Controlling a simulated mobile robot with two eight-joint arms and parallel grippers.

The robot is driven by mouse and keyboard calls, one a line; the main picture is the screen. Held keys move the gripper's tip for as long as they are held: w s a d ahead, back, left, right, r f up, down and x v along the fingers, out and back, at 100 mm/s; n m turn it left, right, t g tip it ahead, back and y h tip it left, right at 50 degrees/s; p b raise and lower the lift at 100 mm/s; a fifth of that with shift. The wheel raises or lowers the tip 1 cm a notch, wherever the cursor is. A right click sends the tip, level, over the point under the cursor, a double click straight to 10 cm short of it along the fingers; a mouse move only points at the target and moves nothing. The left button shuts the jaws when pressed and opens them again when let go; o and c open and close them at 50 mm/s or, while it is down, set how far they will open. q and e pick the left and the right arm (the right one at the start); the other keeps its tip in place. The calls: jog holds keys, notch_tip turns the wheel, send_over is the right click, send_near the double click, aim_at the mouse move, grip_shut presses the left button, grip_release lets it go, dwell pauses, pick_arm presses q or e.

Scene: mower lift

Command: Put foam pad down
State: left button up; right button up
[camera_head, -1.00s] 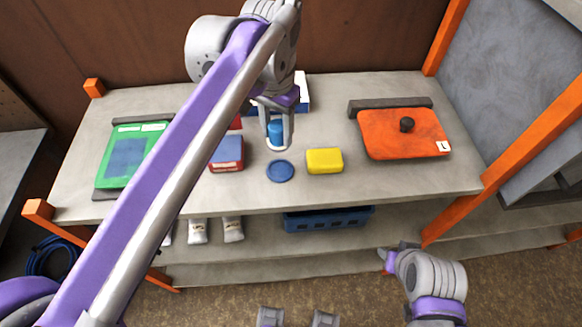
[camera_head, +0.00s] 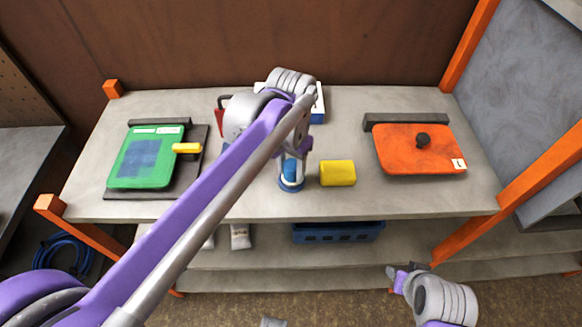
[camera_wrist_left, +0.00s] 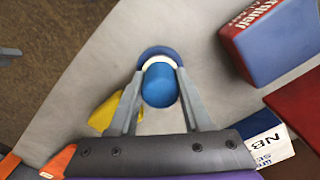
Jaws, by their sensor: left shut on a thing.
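My left gripper (camera_head: 291,180) is shut on a blue cylinder with a pale rim at its base, which I take to be the foam pad (camera_wrist_left: 160,86). The fingers lie either side of it in the left wrist view. It is upright over a round dark blue disc (camera_wrist_left: 150,52) on the bench. The disc also shows just below it in the head view (camera_head: 290,189). I cannot tell whether pad and disc touch. My right gripper (camera_head: 397,277) is low at the right, in front of the bench; its finger gap is unclear.
A yellow block (camera_head: 338,173) lies close right of the disc. An orange panel (camera_head: 420,150) with a black knob is at the right, a green one (camera_head: 142,158) at the left. A red-and-blue box (camera_wrist_left: 275,42) stands near the gripper. A blue crate (camera_head: 338,232) is below the bench top.

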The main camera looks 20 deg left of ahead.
aim_at(291, 165)
pick_arm(q)
jog(key=shift+f, duration=0.15)
jog(key=o, duration=1.2)
jog(key=shift+r, duration=0.25)
notch_tip(291, 165, up, 12)
jog(key=p, duration=0.1)
jog(key=shift+f, duration=0.1)
